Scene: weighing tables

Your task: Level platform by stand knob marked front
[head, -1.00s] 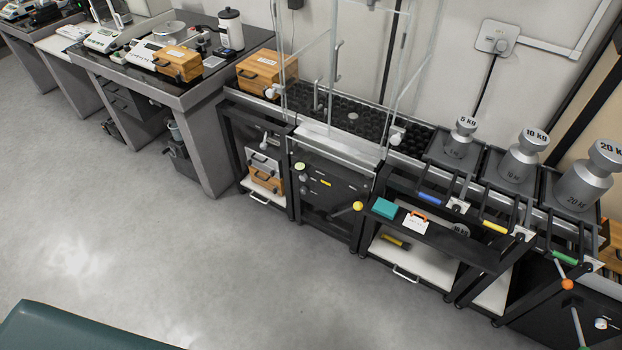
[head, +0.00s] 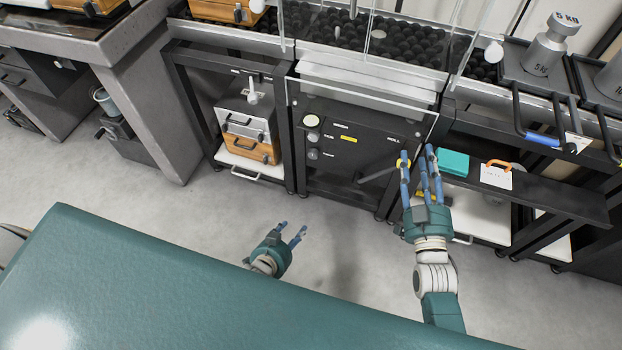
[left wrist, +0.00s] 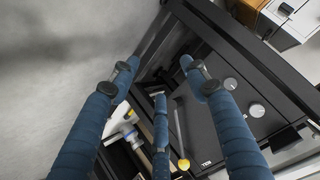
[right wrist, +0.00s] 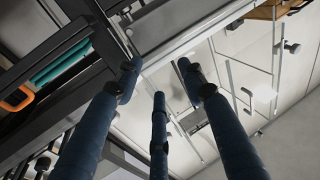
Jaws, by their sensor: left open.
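A lever with a yellow ball reaches out at the panel's right. The pale top (head: 365,88) of the stand is behind clear panes; I cannot tell its tilt. My left gripper (head: 293,228) is open and empty, low in front of the panel. Its wrist view shows the panel knobs (left wrist: 230,84) beyond the fingers. My right gripper (head: 418,153) is open and empty near the lever ball.
A black shelf with a teal box (head: 453,163) and an orange-handled white card (head: 496,176) is right of the stand. A drawer rack with a wooden box (head: 252,148) is on the left. A 5 kg weight (head: 548,48) stands at the upper right. Grey floor is open in front.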

